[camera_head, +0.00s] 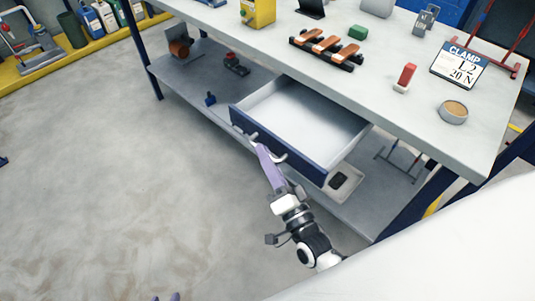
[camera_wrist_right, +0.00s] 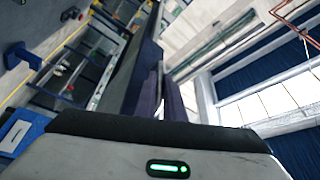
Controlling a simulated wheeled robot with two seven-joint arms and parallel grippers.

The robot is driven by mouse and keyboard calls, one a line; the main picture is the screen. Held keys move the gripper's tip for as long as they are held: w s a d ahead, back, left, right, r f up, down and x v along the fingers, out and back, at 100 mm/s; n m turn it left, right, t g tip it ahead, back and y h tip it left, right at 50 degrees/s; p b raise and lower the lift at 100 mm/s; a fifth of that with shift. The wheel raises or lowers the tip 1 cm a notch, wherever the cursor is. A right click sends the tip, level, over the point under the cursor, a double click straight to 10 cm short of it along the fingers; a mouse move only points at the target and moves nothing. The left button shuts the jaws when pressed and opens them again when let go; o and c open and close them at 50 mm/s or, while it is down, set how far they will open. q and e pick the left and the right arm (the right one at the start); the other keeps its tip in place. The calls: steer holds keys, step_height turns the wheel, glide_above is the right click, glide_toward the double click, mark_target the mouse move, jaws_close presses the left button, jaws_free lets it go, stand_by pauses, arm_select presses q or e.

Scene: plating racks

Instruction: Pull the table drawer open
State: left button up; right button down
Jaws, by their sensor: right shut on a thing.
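The table drawer (camera_head: 305,108) has a dark blue front and a pale, empty inside. It stands pulled well out from under the workbench top. A light handle (camera_head: 282,157) sits on its front. My right gripper (camera_head: 262,148) has purple fingers and is shut on the handle; the fingers cover much of it. In the right wrist view, the purple fingers (camera_wrist_right: 168,98) lie close together against a dark panel, and the handle is hard to make out. Only two purple fingertips of my left gripper (camera_head: 166,297) show at the bottom edge, apart and empty, far from the drawer.
A lower shelf (camera_head: 195,85) lies beneath. The floor (camera_head: 90,180) at left is clear.

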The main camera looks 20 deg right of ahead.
steer(key=c, duration=2.1)
jaws_free()
steer(key=v, duration=1)
steer(key=shift+s+b, duration=0.2)
steer(key=shift+b, duration=0.2)
steer(key=s+a+f+n+g, duration=0.1)
steer(key=s+f+n+g, duration=0.1)
steer(key=f+n+g, duration=0.2)
steer(key=s+f+n+g+y, duration=0.1)
steer(key=s+f+n+g, duration=0.2)
steer(key=f+n+g, duration=0.1)
steer(key=s+a+f+n+g, duration=0.1)
steer(key=s+f+n+g, duration=0.2)
steer(key=f+n, duration=0.2)
steer(key=shift+s+a+f+g+y, duration=0.15)
steer(key=shift+a+f+g+y, duration=0.15)
steer(key=shift+a+f+g, duration=0.15)
